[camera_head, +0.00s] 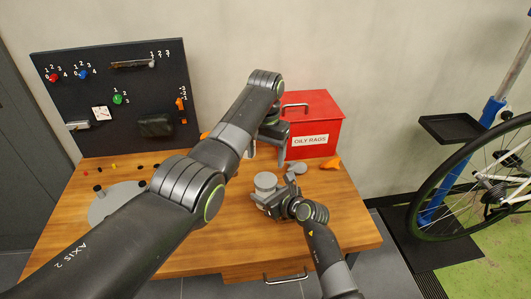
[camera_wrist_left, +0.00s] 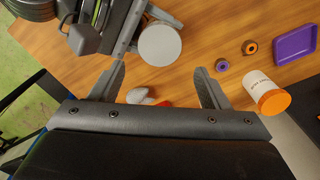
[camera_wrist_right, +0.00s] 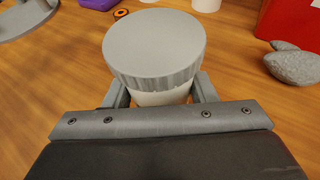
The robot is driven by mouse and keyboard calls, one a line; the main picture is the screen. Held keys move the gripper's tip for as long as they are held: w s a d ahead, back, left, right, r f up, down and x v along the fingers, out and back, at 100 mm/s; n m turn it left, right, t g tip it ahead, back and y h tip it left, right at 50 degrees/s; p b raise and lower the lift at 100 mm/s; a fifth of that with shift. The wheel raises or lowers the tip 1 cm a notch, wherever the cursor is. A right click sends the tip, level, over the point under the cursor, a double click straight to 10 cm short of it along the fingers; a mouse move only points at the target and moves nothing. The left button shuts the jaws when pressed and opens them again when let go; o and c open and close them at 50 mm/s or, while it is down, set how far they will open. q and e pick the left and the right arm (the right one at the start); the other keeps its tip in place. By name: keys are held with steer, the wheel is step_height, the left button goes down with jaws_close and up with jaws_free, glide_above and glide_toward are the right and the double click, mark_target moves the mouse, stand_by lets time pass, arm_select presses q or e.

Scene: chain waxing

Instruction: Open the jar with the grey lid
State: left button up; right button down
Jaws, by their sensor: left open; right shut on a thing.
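The jar with the grey lid (camera_head: 265,181) is held by my right gripper (camera_head: 273,199) near the right front of the table. In the right wrist view its ribbed grey lid (camera_wrist_right: 155,45) sits on the white jar body (camera_wrist_right: 160,98), between the two fingers. The lid also shows in the left wrist view (camera_wrist_left: 160,45), seen from above. My left gripper (camera_head: 267,153) is open and empty, behind the jar in the head view. In the left wrist view its fingers (camera_wrist_left: 160,87) are apart, with the lid beyond them. I cannot tell if the jar touches the table.
A red oily rags bin (camera_head: 318,118) stands at the back right of the table, with a grey lump (camera_head: 298,167) and an orange cloth (camera_head: 331,163) before it. A white jar with an orange lid (camera_wrist_left: 262,87) and a purple tray (camera_wrist_left: 293,44) show in the left wrist view.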

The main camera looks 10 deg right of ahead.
mark_target(266, 179)
arm_select(q)
steer(key=shift+n, duration=1)
steer(key=shift+f, duration=3.9)
steer(key=shift+c, duration=0.2)
steer(key=c, duration=0.8)
steer(key=n, duration=0.3)
steer(key=shift+r, duration=0.2)
